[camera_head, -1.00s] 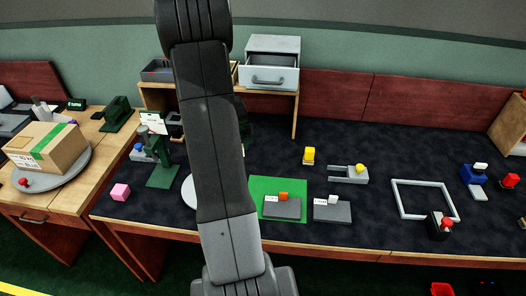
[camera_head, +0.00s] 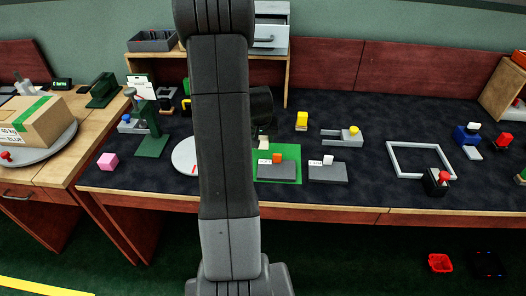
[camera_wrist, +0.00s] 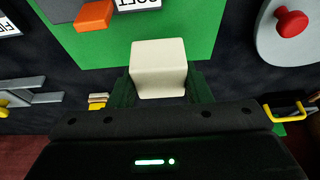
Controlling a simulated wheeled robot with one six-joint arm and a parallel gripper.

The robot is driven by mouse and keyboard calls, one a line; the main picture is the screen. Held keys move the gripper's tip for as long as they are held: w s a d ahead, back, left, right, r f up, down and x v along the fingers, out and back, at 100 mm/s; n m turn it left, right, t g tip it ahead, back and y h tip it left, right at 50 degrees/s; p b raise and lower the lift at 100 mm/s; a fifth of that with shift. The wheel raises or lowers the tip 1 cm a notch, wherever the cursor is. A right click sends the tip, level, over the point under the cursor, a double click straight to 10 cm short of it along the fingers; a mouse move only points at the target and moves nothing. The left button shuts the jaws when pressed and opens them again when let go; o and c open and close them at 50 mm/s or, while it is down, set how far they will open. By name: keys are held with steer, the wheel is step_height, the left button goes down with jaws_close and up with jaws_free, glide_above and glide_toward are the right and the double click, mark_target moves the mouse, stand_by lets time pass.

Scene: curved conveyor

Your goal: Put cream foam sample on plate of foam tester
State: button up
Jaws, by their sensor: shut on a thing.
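The cream foam sample (camera_wrist: 158,68) is a pale block held between the fingers of my gripper (camera_wrist: 160,88) in the wrist view, above the green mat (camera_wrist: 205,30). In the head view a bit of the sample (camera_head: 263,143) shows beside my arm, which hides most of the gripper. A green stand (camera_head: 151,147) with a flat base stands left of my arm and may be the foam tester; I cannot read a label that confirms it. Its base looks bare.
Grey trays lie right of my arm, one with an orange block (camera_head: 277,158), one with a white block (camera_head: 328,160). A pale round disc (camera_head: 184,156) lies partly behind my arm. A pink cube (camera_head: 107,161) sits at the front left. A grey frame (camera_head: 391,160) lies right.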

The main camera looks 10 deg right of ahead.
mark_target(262, 147)
steer(key=shift+f, duration=2.25)
steer(key=shift+f+b, duration=0.2)
steer(key=shift+b, duration=0.2)
steer(key=o, duration=0.9)
steer(key=shift+o, duration=0.2)
steer(key=shift+r, duration=0.2)
